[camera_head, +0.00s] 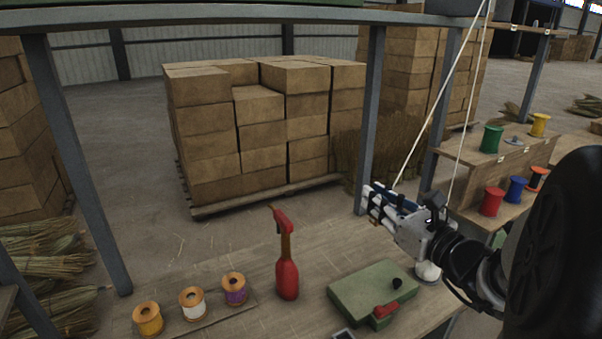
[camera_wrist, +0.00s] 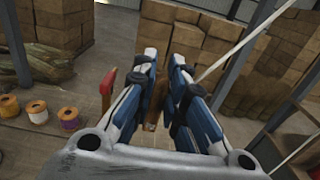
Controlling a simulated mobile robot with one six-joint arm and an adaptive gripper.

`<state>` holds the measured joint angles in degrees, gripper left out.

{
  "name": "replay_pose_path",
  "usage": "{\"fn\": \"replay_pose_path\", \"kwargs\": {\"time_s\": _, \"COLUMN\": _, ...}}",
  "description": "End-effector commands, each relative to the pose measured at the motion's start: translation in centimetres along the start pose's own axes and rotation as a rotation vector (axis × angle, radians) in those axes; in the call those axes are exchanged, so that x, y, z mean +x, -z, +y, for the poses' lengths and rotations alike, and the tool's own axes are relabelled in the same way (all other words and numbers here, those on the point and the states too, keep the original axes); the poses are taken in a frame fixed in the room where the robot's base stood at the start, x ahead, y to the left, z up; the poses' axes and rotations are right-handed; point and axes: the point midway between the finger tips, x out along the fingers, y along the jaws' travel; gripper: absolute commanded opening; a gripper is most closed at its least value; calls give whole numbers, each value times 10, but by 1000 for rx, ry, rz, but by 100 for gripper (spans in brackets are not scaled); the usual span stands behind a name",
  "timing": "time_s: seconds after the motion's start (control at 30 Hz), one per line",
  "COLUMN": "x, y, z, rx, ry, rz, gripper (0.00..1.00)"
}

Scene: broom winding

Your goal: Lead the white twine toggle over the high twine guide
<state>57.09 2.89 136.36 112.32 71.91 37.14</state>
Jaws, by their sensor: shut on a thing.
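My gripper (camera_head: 374,204) is shut at the right above the bench, with its fingers pointing left. In the wrist view the fingers (camera_wrist: 163,62) stand close together, and the twine (camera_wrist: 240,43) runs down to the right finger. A second strand (camera_head: 466,120) drops behind my wrist towards a white ball (camera_head: 428,272) on the bench. The high guide is not clearly visible; both strands leave the top of the head view.
A red-handled tool (camera_head: 287,278) stands upright on the bench, beside a green box (camera_head: 372,290). Orange, white and purple spools (camera_head: 192,303) sit at front left. Grey frame posts (camera_head: 371,110) rise near my gripper. Coloured spools (camera_head: 491,201) fill the shelf at right.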

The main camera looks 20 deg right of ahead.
Motion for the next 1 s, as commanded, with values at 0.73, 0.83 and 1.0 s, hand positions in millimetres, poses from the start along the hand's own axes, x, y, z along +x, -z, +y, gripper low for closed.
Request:
{"fn": "replay_pose_path", "kwargs": {"time_s": 0.73, "x": 0, "y": 77, "z": 18, "rx": 1, "ry": 0, "rz": 0, "gripper": 0}}
{"fn": "replay_pose_path", "kwargs": {"time_s": 0.83, "x": 0, "y": 78, "z": 19, "rx": 0, "ry": 0, "rz": 0, "gripper": 0}}
{"fn": "replay_pose_path", "kwargs": {"time_s": 1.0, "x": 0, "y": 78, "z": 19, "rx": 0, "ry": 0, "rz": 0, "gripper": 0}}
